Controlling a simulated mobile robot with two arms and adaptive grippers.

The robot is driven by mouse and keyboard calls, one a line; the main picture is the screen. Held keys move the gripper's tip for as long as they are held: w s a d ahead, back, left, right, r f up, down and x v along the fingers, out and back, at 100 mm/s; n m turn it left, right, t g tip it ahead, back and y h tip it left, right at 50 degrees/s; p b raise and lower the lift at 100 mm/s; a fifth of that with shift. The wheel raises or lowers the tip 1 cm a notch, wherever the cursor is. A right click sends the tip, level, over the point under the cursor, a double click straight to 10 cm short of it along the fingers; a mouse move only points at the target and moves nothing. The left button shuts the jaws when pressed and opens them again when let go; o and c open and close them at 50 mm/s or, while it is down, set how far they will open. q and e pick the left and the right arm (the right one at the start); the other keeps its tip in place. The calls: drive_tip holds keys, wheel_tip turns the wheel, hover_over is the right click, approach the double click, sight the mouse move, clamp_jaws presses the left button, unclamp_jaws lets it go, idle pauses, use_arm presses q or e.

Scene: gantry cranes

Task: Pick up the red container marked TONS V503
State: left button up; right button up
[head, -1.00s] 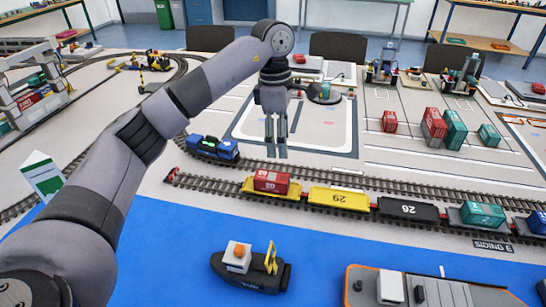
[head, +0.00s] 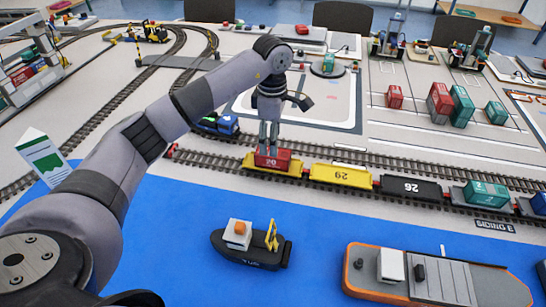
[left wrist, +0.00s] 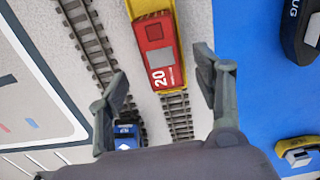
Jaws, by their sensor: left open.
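A red container (head: 272,159) marked 20 sits on the yellow wagon at the left end of the train; I cannot read TONS V503 on it. In the left wrist view the container (left wrist: 157,50) shows from above, with a grey patch on its top. My left gripper (head: 271,147) is open and points down just over the container in the head view. In the left wrist view its fingers (left wrist: 164,78) are spread to either side of the container's near end, with nothing held. I cannot tell whether they touch it. My right gripper is not in view.
A yellow wagon (head: 341,175) and a black wagon (head: 410,190) stand to the right on the same track. A blue locomotive (head: 219,124) is behind on the other track. Other red containers (head: 394,96) (head: 440,103) stand on the yard. A tug (head: 250,246) lies in front.

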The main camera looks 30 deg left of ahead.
use_arm(q)
wheel_tip(320, 180, down, 5)
drive_tip(key=shift+d+f+p, duration=0.1)
drive_tip(key=shift+p, duration=0.35)
drive_tip(key=shift+c, duration=0.2)
drive_tip(key=c, duration=1.2)
drive_tip(key=shift+c, duration=0.4)
